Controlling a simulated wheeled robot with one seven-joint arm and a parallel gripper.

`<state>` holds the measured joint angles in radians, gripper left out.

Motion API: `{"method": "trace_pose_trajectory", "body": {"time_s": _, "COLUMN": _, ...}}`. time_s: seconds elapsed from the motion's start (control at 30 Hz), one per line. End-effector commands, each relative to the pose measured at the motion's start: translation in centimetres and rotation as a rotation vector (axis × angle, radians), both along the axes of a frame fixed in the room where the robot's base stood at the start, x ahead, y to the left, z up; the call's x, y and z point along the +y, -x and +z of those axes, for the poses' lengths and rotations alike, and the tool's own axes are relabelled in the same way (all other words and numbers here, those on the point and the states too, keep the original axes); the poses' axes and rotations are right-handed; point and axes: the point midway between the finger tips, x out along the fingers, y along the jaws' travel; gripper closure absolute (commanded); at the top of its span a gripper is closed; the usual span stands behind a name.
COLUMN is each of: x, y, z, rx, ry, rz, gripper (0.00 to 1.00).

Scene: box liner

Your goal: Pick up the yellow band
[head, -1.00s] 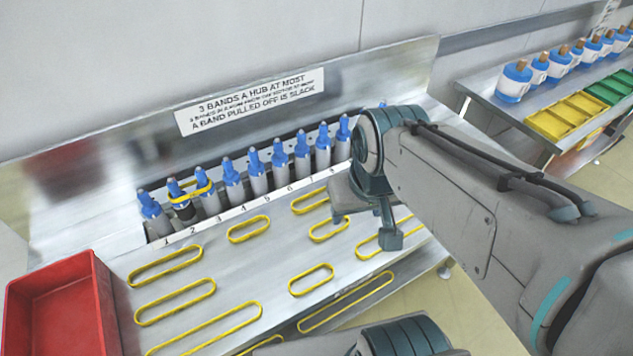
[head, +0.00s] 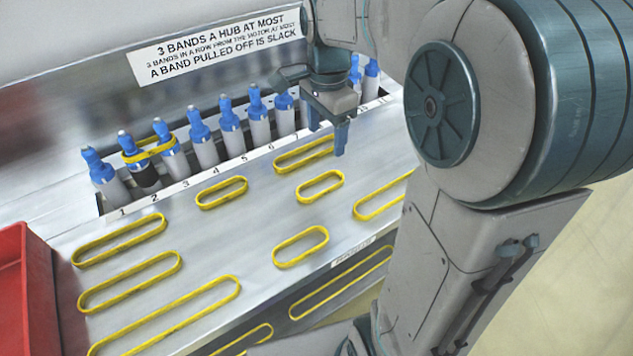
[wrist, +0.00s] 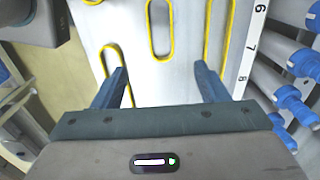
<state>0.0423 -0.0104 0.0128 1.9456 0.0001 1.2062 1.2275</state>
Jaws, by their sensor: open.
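Several yellow bands lie flat and apart on the sloped metal tray. One long yellow band (head: 303,166) lies just below my gripper (head: 327,134), and a short band (head: 322,196) lies in front of it. Another yellow band (head: 148,152) is looped around the blue tops of hubs at 2 and 3. My gripper is open and empty, above the upper part of the tray near the hub row. In the wrist view, the open fingers (wrist: 161,82) have a short band (wrist: 150,30) ahead of them. A longer band (wrist: 206,45) lies to its right. Which band the task means is unclear.
A row of blue-topped hubs (head: 230,118) stands behind a numbered strip. A sign (head: 220,45) is on the back panel. A red bin (head: 22,290) stands at the left. Bare tray metal (head: 240,235) lies between the bands.

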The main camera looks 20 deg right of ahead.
Motion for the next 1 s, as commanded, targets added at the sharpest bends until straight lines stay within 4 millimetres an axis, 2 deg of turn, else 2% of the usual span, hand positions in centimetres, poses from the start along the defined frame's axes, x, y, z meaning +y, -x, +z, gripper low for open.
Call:
{"method": "trace_pose_trajectory", "body": {"time_s": 0.3, "x": 0.0, "y": 0.1, "z": -6.2, "rx": 0.005, "ry": 0.000, "rz": -0.001, "gripper": 0.33}}
{"method": "trace_pose_trajectory", "body": {"time_s": 0.57, "x": 0.0, "y": 0.0, "z": -8.2, "rx": 0.002, "ry": 0.000, "rz": 0.000, "gripper": 0.33}}
{"method": "trace_pose_trajectory", "body": {"time_s": 0.83, "x": -0.2, "y": -0.2, "z": -12.1, "rx": 0.004, "ry": 0.000, "rz": 0.001, "gripper": 0.33}}
{"method": "trace_pose_trajectory", "body": {"time_s": 1.0, "x": -0.2, "y": -0.2, "z": -13.1, "rx": 0.001, "ry": 0.000, "rz": 0.000, "gripper": 0.33}}
